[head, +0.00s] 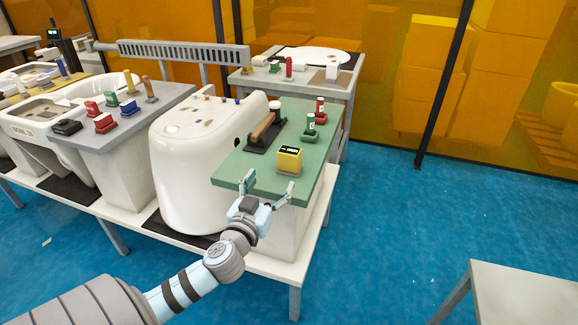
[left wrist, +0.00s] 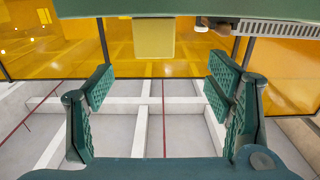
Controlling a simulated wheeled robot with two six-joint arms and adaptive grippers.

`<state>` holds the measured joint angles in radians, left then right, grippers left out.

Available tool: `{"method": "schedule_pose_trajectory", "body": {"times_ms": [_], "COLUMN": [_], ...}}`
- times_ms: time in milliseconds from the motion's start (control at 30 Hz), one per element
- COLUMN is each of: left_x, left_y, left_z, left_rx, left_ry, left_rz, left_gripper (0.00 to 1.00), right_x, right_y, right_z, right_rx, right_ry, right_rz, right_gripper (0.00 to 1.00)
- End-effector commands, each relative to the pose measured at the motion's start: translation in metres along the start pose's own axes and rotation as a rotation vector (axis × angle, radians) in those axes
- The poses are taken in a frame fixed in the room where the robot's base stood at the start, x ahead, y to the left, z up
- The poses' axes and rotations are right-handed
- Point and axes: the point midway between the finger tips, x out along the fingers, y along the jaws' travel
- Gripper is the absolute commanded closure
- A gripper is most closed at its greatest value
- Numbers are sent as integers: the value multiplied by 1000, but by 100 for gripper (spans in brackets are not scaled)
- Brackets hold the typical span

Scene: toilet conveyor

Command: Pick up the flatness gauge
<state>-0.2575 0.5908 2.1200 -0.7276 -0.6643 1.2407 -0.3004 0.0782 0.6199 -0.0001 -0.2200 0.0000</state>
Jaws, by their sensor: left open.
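The flatness gauge appears to be the yellow box with a dark display (head: 289,160) on the green board (head: 232,172), near its front right. A yellow block, probably the same gauge, shows at the top of the left wrist view (left wrist: 153,38). My left gripper (head: 268,187) is open and empty at the front edge of the board, short of the gauge and apart from it. Its two green fingers stand wide apart in the left wrist view (left wrist: 160,88), with nothing between them. My right gripper is not in view.
A wooden-handled tool (head: 263,132) lies behind the gauge on the board, and red-and-green items (head: 309,134) stand at the right. A white toilet body (head: 185,150) is to the left. Blue floor (head: 390,220) is clear at right; a grey table (head: 525,290) is at lower right.

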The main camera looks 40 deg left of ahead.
Motion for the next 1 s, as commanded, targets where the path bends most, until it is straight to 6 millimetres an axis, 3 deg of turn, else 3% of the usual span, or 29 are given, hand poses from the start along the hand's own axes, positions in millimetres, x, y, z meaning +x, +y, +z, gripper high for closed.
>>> {"method": "schedule_pose_trajectory", "body": {"times_ms": [100,500,767,1000], "left_x": [32,99,108,108], "left_y": [0,8,8,8], "left_z": [-2,-7,-5,-6], "left_rx": [-3,-3,-1,-1], "left_ry": [1,-2,-4,-4], "left_rz": [-3,-2,1,1], "left_gripper": [27,27,27,62], "right_x": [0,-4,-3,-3], "right_y": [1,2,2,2], "right_z": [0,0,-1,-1], "right_rx": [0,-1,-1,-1], "right_ry": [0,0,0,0], "right_rz": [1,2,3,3], "right_gripper": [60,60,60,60]}}
